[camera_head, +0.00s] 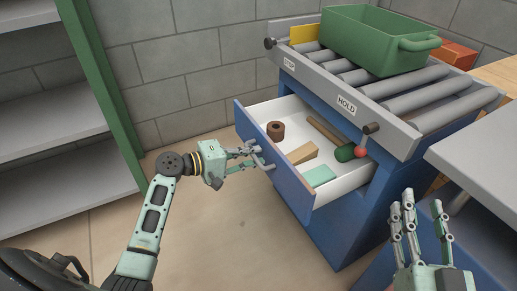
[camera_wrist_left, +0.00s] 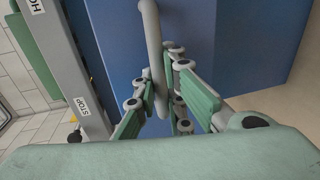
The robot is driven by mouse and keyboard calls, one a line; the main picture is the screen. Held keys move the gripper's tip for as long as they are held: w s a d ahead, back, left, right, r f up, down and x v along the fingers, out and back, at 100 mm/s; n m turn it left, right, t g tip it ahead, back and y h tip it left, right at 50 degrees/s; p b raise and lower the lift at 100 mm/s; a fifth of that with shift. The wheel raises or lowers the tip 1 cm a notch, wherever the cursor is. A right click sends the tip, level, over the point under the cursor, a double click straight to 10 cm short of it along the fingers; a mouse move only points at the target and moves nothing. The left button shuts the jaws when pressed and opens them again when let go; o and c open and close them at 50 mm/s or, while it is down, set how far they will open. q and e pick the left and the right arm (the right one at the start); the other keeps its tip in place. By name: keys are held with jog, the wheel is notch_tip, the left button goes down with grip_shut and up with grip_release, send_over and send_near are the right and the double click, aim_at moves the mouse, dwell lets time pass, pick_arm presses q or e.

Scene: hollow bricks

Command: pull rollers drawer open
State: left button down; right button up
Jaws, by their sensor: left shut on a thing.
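The drawer (camera_head: 285,185) under the roller conveyor is pulled out of its blue cabinet, with a blue front and white inside walls. My left gripper (camera_head: 255,158) is at the drawer front, shut on the grey bar handle (camera_wrist_left: 155,50), which passes between its fingers in the left wrist view. In the drawer lie a brown ring (camera_head: 276,130), a tan wedge (camera_head: 302,153), a brown rod (camera_head: 325,131), a dark green cylinder (camera_head: 345,153) and a light green block (camera_head: 318,176). My right gripper (camera_head: 421,215) is at the lower right, fingers apart and empty.
Above the drawer, a green bin (camera_head: 375,42) stands on the rollers (camera_head: 430,98). A grey table (camera_head: 485,150) is at the right and a green-framed shelf (camera_head: 95,80) at the left. Floor in front of the drawer is clear.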

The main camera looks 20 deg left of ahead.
pick_arm(q)
jog(key=shift+s, duration=0.1)
jog(key=c, duration=2.1)
grip_release()
jog(key=shift+a, duration=0.1)
jog(key=v, duration=1.2)
jog(key=shift+f, duration=0.1)
